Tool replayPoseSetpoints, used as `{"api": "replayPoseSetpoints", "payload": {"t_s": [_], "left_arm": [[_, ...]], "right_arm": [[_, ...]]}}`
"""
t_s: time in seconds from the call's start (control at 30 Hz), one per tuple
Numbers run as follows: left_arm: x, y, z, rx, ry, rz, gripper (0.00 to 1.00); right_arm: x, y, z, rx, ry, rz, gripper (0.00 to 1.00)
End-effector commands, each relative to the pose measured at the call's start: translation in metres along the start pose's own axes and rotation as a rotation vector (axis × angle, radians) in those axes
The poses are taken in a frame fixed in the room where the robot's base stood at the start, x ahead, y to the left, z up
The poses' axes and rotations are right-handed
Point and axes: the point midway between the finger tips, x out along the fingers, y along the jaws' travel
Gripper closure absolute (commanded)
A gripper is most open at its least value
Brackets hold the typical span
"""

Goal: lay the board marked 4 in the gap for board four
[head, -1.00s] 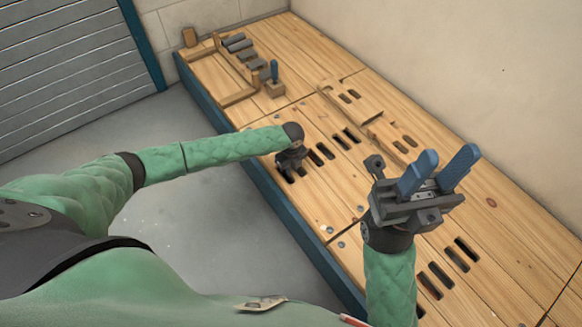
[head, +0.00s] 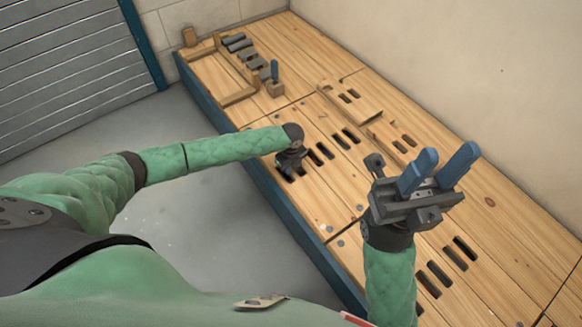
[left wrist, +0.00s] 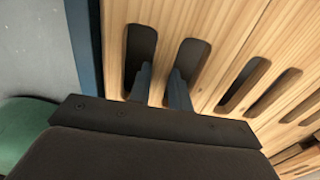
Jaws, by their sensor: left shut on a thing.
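My left gripper (head: 288,168) is at the near long edge of the wooden deck, pointing down. In the left wrist view its two fingers (left wrist: 161,70) reach into two neighbouring slots and are shut on the wood strip between them. That strip belongs to a pale slotted board (left wrist: 170,25), seen also in the head view (head: 318,190). No number can be read on it, so I cannot tell whether it is board 4. The board lies level with the deck as far as I can see; its underside is hidden. My right gripper (head: 440,168) is open and empty, blue fingers pointing up.
Other slotted boards (head: 470,285) lie at the lower right. A raised wooden piece (head: 350,100) lies along the back. A wooden frame with grey cylinders (head: 240,45) and a block with a blue-handled tool (head: 275,88) stand at the far end. A wall (head: 470,50) rises behind.

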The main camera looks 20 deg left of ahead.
Motion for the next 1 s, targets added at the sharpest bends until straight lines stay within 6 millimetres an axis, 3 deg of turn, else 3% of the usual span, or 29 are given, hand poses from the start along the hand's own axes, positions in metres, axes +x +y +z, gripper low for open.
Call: {"api": "replayPoseSetpoints", "payload": {"t_s": [0.7, 0.73, 0.83, 1.0], "left_arm": [[0.0029, -0.0007, 0.0002, 0.0, 0.0, -0.001, 1.0], [0.003, -0.0007, 0.0002, 0.0, 0.0, -0.001, 0.76], [0.0032, -0.0005, 0.0001, 0.0, 0.0, -0.001, 0.57], [0.0037, -0.0002, 0.0001, 0.0, 0.0, -0.001, 0.55]], "right_arm": [[0.0027, 0.0, 0.0002, 0.0, 0.002, -0.001, 0.64], [0.0025, 0.0, 0.0002, 0.0, 0.002, -0.001, 0.64], [0.0023, 0.0, 0.0002, 0.0, 0.002, -0.001, 0.64], [0.0022, 0.0, 0.0002, 0.0, 0.002, -0.001, 0.64]]}}
